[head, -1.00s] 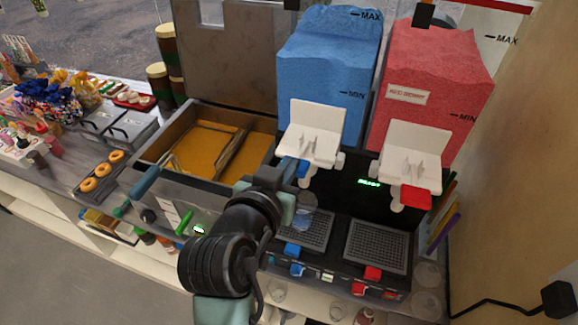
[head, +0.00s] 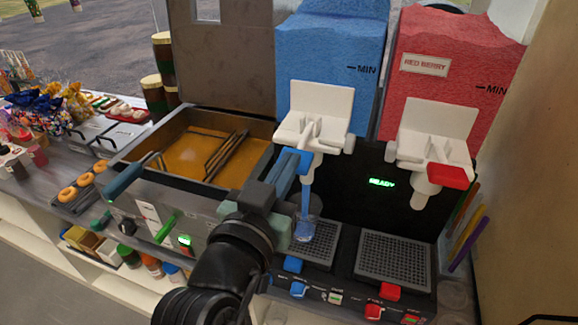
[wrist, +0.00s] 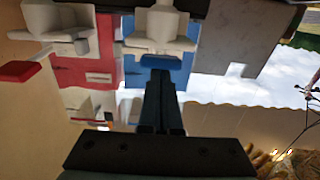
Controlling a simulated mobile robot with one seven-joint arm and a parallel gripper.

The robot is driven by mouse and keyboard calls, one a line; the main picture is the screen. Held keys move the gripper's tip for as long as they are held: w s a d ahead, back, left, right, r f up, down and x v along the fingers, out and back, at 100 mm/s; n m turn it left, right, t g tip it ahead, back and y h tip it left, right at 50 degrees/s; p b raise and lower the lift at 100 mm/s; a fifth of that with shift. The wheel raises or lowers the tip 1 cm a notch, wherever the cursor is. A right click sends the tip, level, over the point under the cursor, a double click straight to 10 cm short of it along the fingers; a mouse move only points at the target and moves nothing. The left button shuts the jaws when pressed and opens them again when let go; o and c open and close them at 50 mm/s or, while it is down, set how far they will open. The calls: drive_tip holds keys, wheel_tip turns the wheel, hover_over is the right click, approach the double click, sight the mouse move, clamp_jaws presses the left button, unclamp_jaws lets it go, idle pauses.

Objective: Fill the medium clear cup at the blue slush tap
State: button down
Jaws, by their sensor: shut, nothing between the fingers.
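The clear cup (head: 305,231) stands on the left drip grille below the white blue-slush tap (head: 318,112). A blue stream (head: 306,200) runs from the tap into the cup, which has a blue tint; its level is too small to read. My gripper (head: 290,170) is shut and empty, its fingertips at the blue tap lever (head: 304,158), apparently pressing it. In the wrist view, my closed fingers (wrist: 160,85) point at the blue lever (wrist: 154,62). The cup is not visible there.
The red slush tap (head: 432,150) with its red lever stands to the right, over an empty grille (head: 393,262). A wall closes the right side.

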drive_tip(key=shift+f+t+b, duration=0.3)
drive_tip(key=shift+f+b, duration=0.05)
drive_tip(key=shift+b, duration=0.4)
idle(5.4)
